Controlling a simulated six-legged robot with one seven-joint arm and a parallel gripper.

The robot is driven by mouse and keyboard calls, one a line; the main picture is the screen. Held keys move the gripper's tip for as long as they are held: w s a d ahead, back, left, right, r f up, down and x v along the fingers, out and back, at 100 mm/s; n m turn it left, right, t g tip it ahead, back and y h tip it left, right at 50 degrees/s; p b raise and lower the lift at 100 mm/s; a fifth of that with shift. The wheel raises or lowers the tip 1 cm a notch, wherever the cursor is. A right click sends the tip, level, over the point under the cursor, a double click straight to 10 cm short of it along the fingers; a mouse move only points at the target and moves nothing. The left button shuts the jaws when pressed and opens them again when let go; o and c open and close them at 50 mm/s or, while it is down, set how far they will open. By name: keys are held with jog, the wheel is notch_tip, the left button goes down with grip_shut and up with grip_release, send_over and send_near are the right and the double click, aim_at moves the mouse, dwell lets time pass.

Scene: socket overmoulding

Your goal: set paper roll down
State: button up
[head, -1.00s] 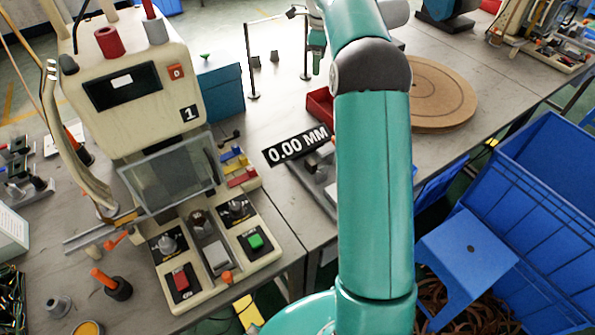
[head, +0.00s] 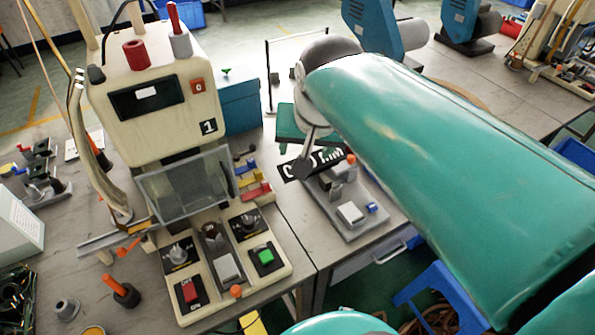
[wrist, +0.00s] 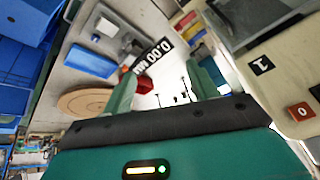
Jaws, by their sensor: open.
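My gripper (wrist: 163,85) is open in the wrist view, its two green fingers wide apart with nothing held between them. In the head view its fingers cannot be made out behind my teal arm, which reaches in from the right. I cannot pick out a paper roll for certain in either view. A flat brown round disc (wrist: 84,103) lies on the grey table to the left of the fingers in the wrist view. In the head view only its edge (head: 462,96) shows above my arm.
The cream machine (head: 150,105) marked 1 stands left of my arm. A measuring stand (head: 350,212) with a black 0.00 MM display is on the table in the middle. A blue stool (head: 440,295) stands below the table edge. Blue bins (wrist: 22,62) show in the wrist view.

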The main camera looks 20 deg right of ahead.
jog(key=s+a+f+n, duration=0.2)
jog(key=s+f+n, duration=0.2)
jog(key=s, duration=0.3)
jog(key=shift+f+t, duration=0.3)
jog(key=shift+f, duration=0.1)
jog(key=shift+s, duration=0.1)
jog(key=c, duration=0.5)
